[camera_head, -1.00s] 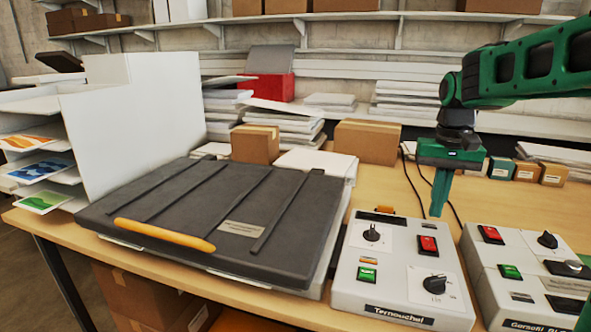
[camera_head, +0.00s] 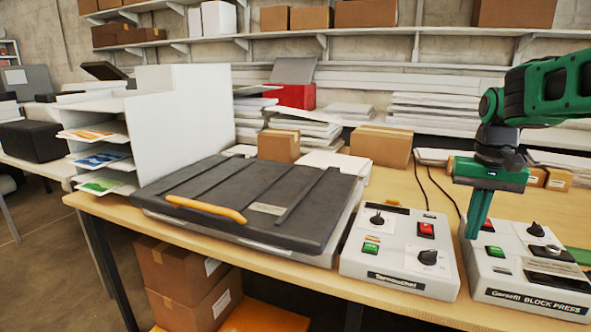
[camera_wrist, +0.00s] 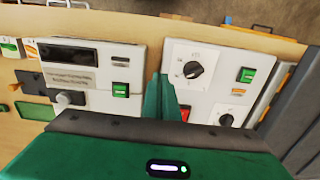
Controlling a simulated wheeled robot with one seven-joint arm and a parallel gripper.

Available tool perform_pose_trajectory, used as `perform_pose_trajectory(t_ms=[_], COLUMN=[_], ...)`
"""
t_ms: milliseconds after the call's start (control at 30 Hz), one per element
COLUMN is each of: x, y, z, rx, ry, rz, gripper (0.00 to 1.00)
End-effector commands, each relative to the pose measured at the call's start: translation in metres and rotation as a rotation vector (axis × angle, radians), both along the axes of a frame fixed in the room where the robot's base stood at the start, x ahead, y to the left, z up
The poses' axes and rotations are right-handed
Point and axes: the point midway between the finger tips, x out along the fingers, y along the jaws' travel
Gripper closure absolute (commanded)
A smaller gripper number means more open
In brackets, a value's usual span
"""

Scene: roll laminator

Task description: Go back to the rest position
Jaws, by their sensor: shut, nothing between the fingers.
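My gripper (camera_head: 477,215) is green, with its fingers together and pointing down. It hangs in the air above the right part of the table, between the Termouchel control box (camera_head: 400,262) and the Gorsefil Block Press box (camera_head: 530,270). Nothing is held. In the wrist view the shut fingers (camera_wrist: 163,95) show between the Block Press box (camera_wrist: 100,75) on the left and the Termouchel box (camera_wrist: 215,75) on the right. The dark laminator lid (camera_head: 250,190) with its orange handle (camera_head: 206,208) is down.
A white sheet rack (camera_head: 180,115) with colored prints stands at the table's left end. Small cartons (camera_head: 380,146) and paper stacks (camera_head: 300,133) line the back of the wooden table (camera_head: 300,265). A shelf (camera_head: 290,35) runs along the wall. Boxes (camera_head: 185,285) sit below the table.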

Motion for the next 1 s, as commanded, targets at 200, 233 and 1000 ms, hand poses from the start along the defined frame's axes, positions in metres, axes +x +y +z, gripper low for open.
perform_pose_trajectory(t_ms=[200,233,1000], x=[-0.040,-0.046,-0.254], y=[-0.006,-0.008,-0.026], z=[-0.009,-0.011,-0.102], rx=[-0.002,-0.003,0.012], ry=[0.001,0.000,0.007], rz=[-0.019,-0.023,-0.143], gripper=[1.00,1.00,1.00])
